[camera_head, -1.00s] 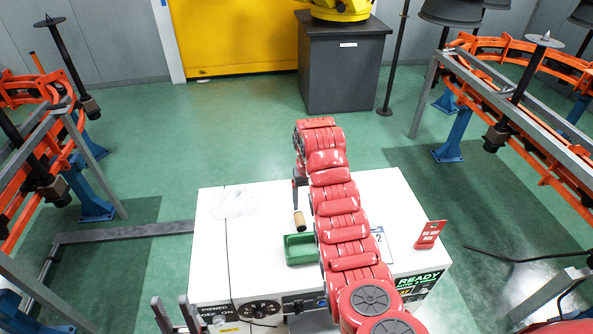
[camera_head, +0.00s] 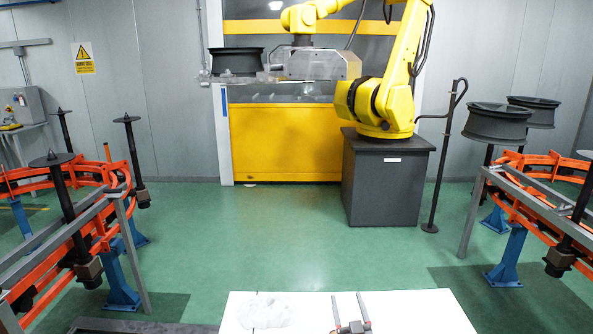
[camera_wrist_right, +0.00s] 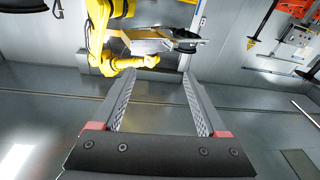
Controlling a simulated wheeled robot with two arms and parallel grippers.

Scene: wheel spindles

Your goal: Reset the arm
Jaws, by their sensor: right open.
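My right gripper (camera_head: 348,295) shows at the bottom of the head view, over the white worktop (camera_head: 425,312). Its two grey fingers point up in the picture and stand apart with nothing between them. In the right wrist view the same gripper (camera_wrist_right: 158,75) has its fingers wide apart and empty, with open room and the yellow robot beyond. My left gripper is out of view.
A yellow industrial robot (camera_head: 385,100) stands on a dark grey pedestal (camera_head: 388,185) at the back. Orange racks with wheel spindles stand left (camera_head: 65,205) and right (camera_head: 520,195). Green floor (camera_head: 280,235) lies clear between them. A pale patch (camera_head: 265,312) marks the worktop.

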